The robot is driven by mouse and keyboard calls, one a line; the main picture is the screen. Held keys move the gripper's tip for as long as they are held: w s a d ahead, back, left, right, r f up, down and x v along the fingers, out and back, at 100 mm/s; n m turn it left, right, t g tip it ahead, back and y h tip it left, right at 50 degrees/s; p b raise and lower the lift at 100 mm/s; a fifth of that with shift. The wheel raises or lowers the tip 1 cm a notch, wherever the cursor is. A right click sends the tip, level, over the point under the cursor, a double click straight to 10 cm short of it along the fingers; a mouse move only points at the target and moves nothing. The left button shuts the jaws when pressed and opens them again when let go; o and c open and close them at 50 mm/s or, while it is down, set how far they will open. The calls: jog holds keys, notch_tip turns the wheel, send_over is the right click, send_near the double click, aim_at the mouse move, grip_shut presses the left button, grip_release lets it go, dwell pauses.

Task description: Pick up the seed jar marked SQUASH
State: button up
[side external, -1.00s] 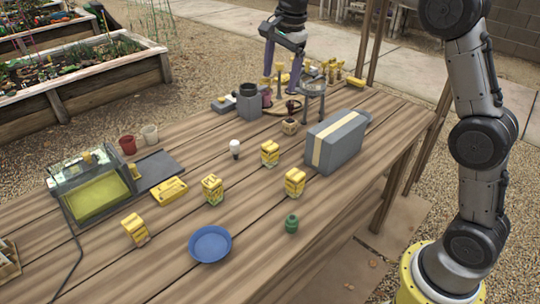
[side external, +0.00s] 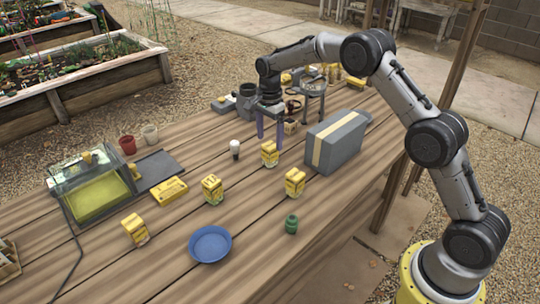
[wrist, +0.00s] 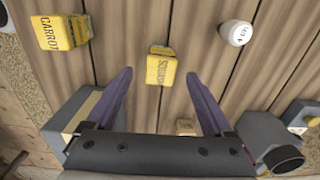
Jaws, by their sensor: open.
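The SQUASH jar (wrist: 158,70) is a yellow block-shaped jar near the middle of the wrist view, its dark lettering partly legible. It stands upright on the wooden table (side external: 170,235) in the side view (side external: 269,155). My gripper (side external: 269,139) is open and empty, pointing down just behind this jar and above the table. In the wrist view, my gripper's (wrist: 159,75) two purple fingers are spread on either side of the jar's outline, not visibly touching it. Another yellow jar, marked CARROT (wrist: 58,32), is at upper left and stands nearer the camera in the side view (side external: 294,182).
A grey box with a cream stripe (side external: 340,138) stands close on the right. A small white-topped item (side external: 235,147) stands left of the jar. Two more yellow jars (side external: 212,189) (side external: 135,229), a blue bowl (side external: 210,244) and a green bottle (side external: 291,224) are nearer.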

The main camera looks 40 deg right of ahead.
aim_at(270, 145)
jog(key=shift+d+f, duration=0.15)
jog(key=shift+f, duration=2.75)
grip_shut()
